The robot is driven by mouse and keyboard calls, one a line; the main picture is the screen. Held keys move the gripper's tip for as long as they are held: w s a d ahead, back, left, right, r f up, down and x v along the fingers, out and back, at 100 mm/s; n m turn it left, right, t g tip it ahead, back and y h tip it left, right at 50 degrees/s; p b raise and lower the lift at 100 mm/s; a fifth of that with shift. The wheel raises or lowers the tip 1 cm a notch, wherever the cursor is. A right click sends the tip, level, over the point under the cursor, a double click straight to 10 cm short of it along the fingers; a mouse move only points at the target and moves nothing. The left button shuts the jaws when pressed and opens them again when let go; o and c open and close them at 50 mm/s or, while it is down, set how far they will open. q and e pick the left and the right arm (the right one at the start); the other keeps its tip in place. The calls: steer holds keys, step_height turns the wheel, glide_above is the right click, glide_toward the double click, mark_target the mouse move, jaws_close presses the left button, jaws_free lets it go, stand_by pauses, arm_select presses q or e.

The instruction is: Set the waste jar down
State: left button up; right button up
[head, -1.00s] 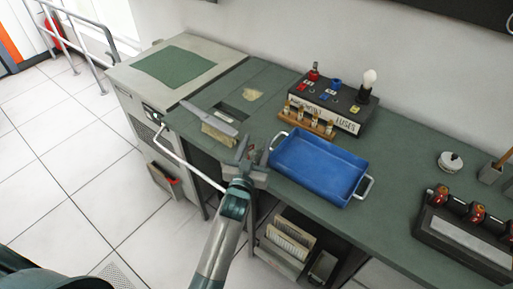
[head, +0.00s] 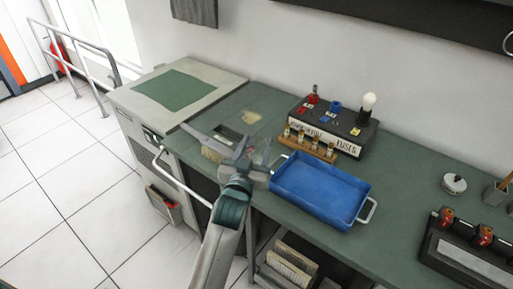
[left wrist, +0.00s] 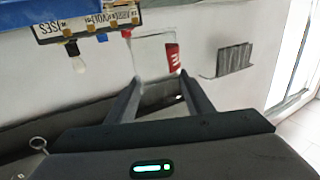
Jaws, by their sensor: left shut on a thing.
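The waste jar (left wrist: 154,54) is a clear, see-through vessel with a red label on one side. It shows between the two fingers of my left gripper (left wrist: 156,84) in the left wrist view, and the gripper is shut on it. My right gripper is not in view.
The blue tray (head: 318,188) stands just right of the gripper. Behind it are a rack of small fuses (head: 308,145) and a black fuse box (head: 335,124) with a bulb. A green mat (head: 176,88) lies clear on the grey cabinet.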

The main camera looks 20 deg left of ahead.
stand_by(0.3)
arm_select(q)
steer(key=shift+s+f, duration=0.2)
steer(key=shift+s, duration=0.05)
steer(key=s+f+b, duration=0.1)
steer(key=s+b, duration=0.1)
steer(key=s, duration=0.8)
steer(key=s+a+f+h+b, duration=0.1)
steer(key=s+b, duration=0.1)
steer(key=s, duration=0.8)
steer(key=shift+s+a+f+m, duration=0.2)
steer(key=shift+f+m, duration=0.1)
steer(key=shift+f, duration=0.1)
steer(key=shift+d, duration=0.1)
